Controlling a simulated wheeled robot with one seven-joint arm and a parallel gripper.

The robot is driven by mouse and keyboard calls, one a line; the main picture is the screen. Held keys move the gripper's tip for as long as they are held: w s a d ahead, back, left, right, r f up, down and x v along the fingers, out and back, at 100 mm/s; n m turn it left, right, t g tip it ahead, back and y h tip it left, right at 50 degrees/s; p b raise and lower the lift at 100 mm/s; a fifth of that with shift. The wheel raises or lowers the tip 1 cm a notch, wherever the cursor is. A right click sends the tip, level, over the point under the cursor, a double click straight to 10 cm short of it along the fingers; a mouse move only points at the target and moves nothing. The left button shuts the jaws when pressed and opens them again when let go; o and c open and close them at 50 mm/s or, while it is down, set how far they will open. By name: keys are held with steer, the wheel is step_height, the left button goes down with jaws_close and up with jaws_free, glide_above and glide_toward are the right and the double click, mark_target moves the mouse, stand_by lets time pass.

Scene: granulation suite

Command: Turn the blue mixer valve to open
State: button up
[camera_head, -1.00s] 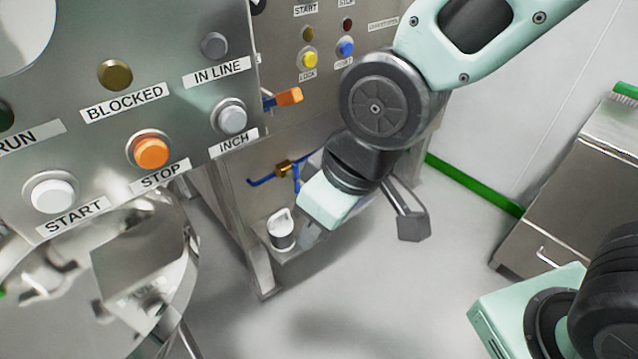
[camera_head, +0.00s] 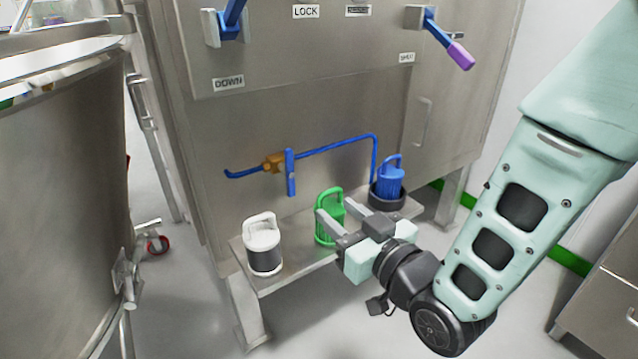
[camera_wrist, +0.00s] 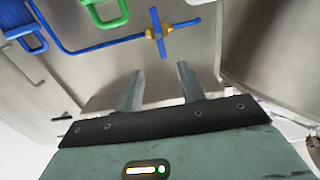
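The blue valve handle (camera_head: 290,172) stands upright, across the blue pipe (camera_head: 335,146), on the front of the steel cabinet. A brass valve body (camera_head: 273,162) sits just left of it. In the wrist view the blue handle (camera_wrist: 154,22) is beyond my fingertips, with the brass body (camera_wrist: 160,34) at its middle. My gripper (camera_head: 336,210) is open, its two fingers apart with nothing between them. It is in front of the cabinet, lower and to the right of the handle, and not touching it. The open fingers also show in the wrist view (camera_wrist: 160,69).
A steel shelf (camera_head: 262,284) below the pipe bears a white jug (camera_head: 263,245), a green jug (camera_head: 328,218) partly behind my gripper, and a blue jug (camera_head: 391,180). A blue lever (camera_head: 232,14) and a purple-tipped lever (camera_head: 447,40) stick out above. A steel vessel (camera_head: 62,200) stands left.

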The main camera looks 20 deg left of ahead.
mark_target(291, 170)
steer(key=b+x, duration=0.2)
steer(key=x, duration=1.5)
steer(key=shift+w+a, duration=0.1)
steer(key=shift+w, duration=0.15)
jaws_close()
